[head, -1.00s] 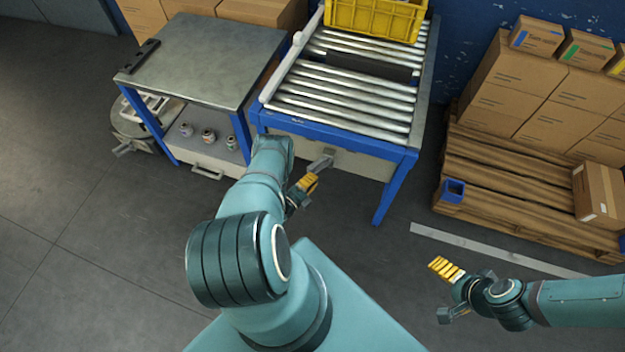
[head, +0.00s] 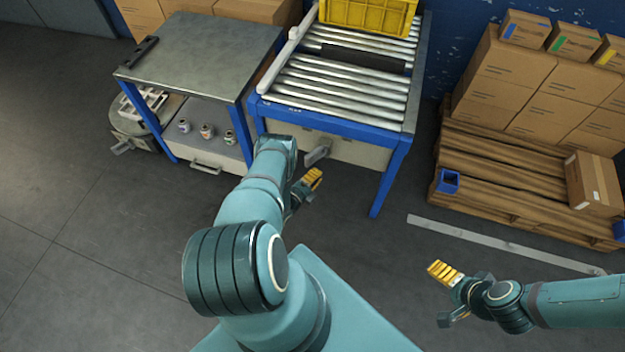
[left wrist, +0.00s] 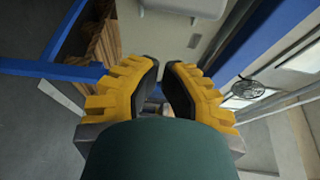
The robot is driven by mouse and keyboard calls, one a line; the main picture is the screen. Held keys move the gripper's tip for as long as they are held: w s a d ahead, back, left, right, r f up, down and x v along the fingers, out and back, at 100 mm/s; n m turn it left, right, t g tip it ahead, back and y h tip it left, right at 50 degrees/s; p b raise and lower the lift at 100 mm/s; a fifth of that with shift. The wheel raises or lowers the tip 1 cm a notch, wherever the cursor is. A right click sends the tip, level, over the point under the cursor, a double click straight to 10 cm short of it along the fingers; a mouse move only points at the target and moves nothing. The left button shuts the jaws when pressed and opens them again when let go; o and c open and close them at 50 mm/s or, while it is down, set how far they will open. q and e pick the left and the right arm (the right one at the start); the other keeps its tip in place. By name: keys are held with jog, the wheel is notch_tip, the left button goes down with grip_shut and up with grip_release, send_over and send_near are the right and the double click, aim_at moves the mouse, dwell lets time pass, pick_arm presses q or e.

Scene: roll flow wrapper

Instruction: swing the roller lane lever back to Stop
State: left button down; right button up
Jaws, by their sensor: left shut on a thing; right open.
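The roller lane (head: 345,92) is a blue-framed table with steel rollers. Its grey lever (head: 318,153) shows at the front face, below the blue front rail. My left gripper (head: 311,181) is just below and in front of the lever, with its yellow fingers closed on the lever. In the left wrist view the yellow, black-padded fingers of my left gripper (left wrist: 162,88) stand a small gap apart; the held part is mostly hidden behind them. No Stop marking is readable. My right gripper (head: 447,294) is open and empty over the floor at the right.
A yellow crate (head: 367,16) sits at the far end of the rollers. A metal-topped workbench (head: 205,58) stands close on the left. A wooden pallet (head: 500,180) with cardboard boxes stands on the right. The floor between lane and pallet is mostly clear.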

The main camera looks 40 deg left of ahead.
pick_arm(q)
jog(key=s+a+p, duration=0.1)
jog(key=s+a, duration=0.2)
jog(key=s, duration=0.6)
jog(key=shift+a, duration=0.4)
jog(key=w+d+r+n+g, duration=0.3)
jog(key=w+d+n+g, duration=0.3)
jog(key=d+n+g, duration=0.55)
jog(key=s+d+r+n+g+h, duration=0.2)
jog(key=s+d+r+n, duration=0.1)
jog(key=s+d+r, duration=0.3)
jog(key=s+d+r+n+g+h, duration=0.1)
jog(key=s+d+r+n+g, duration=0.15)
jog(key=d+r, duration=0.4)
jog(key=s+d+r+n+g+h, duration=0.25)
jog(key=s+d+r, duration=0.2)
jog(key=d, duration=0.45)
jog(key=w+r, duration=0.1)
jog(key=w+d+r+t, duration=0.1)
jog(key=w, duration=0.1)
jog(key=w+d+r+t, duration=0.1)
jog(key=shift+w+r+m+y, duration=0.15)
jog(key=shift+r+m+y, duration=0.1)
